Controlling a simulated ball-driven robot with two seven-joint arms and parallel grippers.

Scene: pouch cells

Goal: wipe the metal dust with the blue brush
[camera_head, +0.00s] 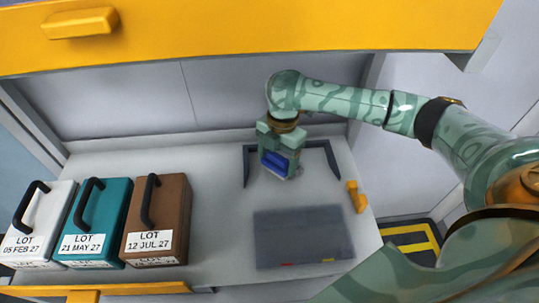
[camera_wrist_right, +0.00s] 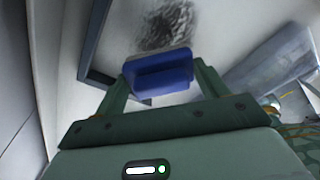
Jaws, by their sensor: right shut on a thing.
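The blue brush (camera_head: 275,162) is held in my right gripper (camera_head: 279,160) above the back of the table. In the right wrist view the same brush (camera_wrist_right: 160,75) sits between the two fingers of the gripper (camera_wrist_right: 158,85), which is shut on it. A dark grey, speckled patch of metal dust (camera_wrist_right: 167,25) lies on the pale surface just beyond the brush in that view. In the head view the dust is not visible; the gripper and brush may hide it. My left gripper is in neither view.
A dark frame (camera_head: 247,167) surrounds the brush area on the table (camera_head: 210,195). A grey flat panel (camera_head: 303,235) lies in front, and a small yellow block (camera_head: 356,196) stands at right. White (camera_head: 36,222), teal (camera_head: 97,220) and brown (camera_head: 160,215) cases stand at left. A yellow shelf (camera_head: 230,35) overhangs.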

